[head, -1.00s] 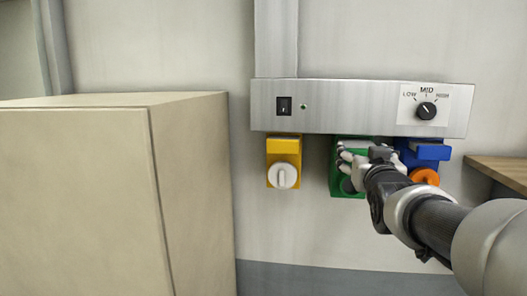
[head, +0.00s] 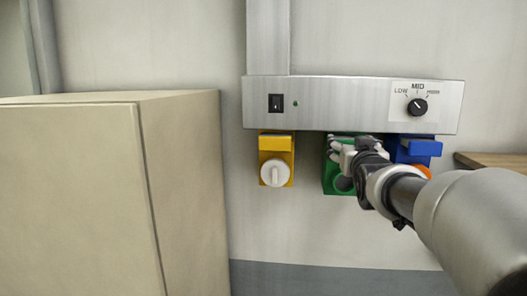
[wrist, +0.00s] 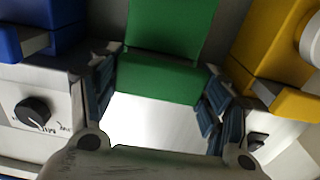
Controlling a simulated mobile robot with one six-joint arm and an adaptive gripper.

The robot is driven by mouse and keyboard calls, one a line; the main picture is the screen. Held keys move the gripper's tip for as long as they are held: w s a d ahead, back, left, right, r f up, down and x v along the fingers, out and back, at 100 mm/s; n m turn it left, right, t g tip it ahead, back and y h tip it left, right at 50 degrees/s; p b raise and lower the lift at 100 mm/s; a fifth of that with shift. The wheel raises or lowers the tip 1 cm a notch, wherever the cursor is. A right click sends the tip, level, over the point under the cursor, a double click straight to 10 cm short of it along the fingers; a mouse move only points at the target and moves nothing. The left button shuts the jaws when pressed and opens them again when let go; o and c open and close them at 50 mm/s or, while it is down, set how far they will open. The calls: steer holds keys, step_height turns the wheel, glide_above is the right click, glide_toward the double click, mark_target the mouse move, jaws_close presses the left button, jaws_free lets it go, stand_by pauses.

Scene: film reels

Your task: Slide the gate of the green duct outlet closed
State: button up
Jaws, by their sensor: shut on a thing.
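The green duct outlet (head: 331,181) hangs under the silver panel, between a yellow and a blue outlet. My gripper (head: 338,152) is at its front, hiding much of it in the head view. In the wrist view the green gate's handle block (wrist: 160,80) lies between the fingers of my gripper (wrist: 161,88), which are shut on its two sides. The green body (wrist: 172,28) shows beyond it. How far the gate stands open is hidden.
The silver panel (head: 340,92) carries a switch, a green light and a dial. The yellow outlet (head: 277,144) with its white knob is left; the blue outlet (head: 420,148) and an orange knob are close right. A beige cabinet (head: 75,190) fills the left; a wooden shelf (head: 495,162) is right.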

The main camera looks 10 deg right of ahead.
steer(key=shift+w+d, duration=0.2)
steer(key=shift+w, duration=0.45)
steer(key=shift+r, duration=0.15)
steer(key=o, duration=1.5)
steer(key=shift+w, duration=0.1)
steer(key=v, duration=1.2)
